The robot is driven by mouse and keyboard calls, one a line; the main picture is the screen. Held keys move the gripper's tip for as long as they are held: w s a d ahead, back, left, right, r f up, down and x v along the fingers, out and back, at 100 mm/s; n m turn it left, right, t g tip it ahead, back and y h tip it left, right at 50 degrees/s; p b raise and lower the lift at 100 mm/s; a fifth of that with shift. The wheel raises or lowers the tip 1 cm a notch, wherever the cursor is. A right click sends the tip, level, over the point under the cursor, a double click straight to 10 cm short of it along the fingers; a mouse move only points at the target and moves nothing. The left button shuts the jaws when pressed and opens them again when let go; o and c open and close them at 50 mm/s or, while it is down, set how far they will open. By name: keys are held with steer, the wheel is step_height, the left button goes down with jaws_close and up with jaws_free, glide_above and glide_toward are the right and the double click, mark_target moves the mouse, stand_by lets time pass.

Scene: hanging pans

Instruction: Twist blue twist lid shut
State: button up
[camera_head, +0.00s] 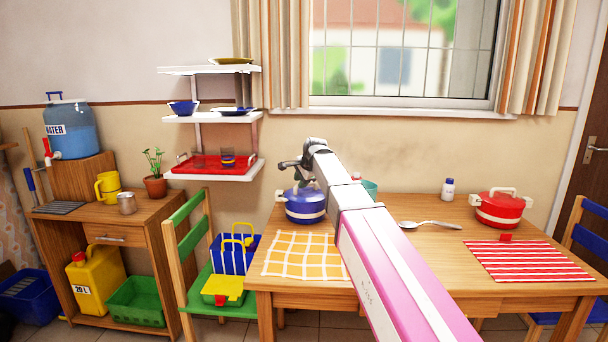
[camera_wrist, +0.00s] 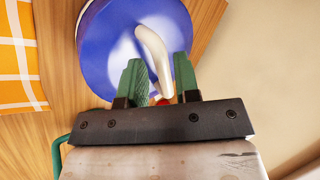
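The blue pot (camera_head: 306,214) with its blue twist lid (camera_head: 304,192) stands upright on the wooden table, left of my arm. In the wrist view the round blue lid (camera_wrist: 100,58) shows from above with a curved white handle (camera_wrist: 152,48). My gripper (camera_head: 294,184) is over the lid, pointing down. In the wrist view its two green fingers (camera_wrist: 160,72) stand apart, with the near end of the white handle between them. A gap shows left of the handle; contact with the right finger is unclear. The lid's seating on the pot is hard to judge.
A yellow checked cloth (camera_head: 304,254) lies in front of the pot. A teal cup (camera_head: 370,187) stands behind my arm. A spoon (camera_head: 430,225), a white bottle (camera_head: 447,189) and a red pot (camera_head: 498,212) are to the right. The wall is close behind the table.

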mark_target(306, 190)
steer(key=shift+x, duration=1.8)
jaws_close()
steer(key=shift+m+t+h, duration=0.3)
steer(key=shift+m+h, duration=0.2)
steer(key=shift+m, duration=0.4)
steer(key=shift+s, duration=0.1)
steer(key=shift+m+h, duration=0.3)
steer(key=shift+m, duration=0.7)
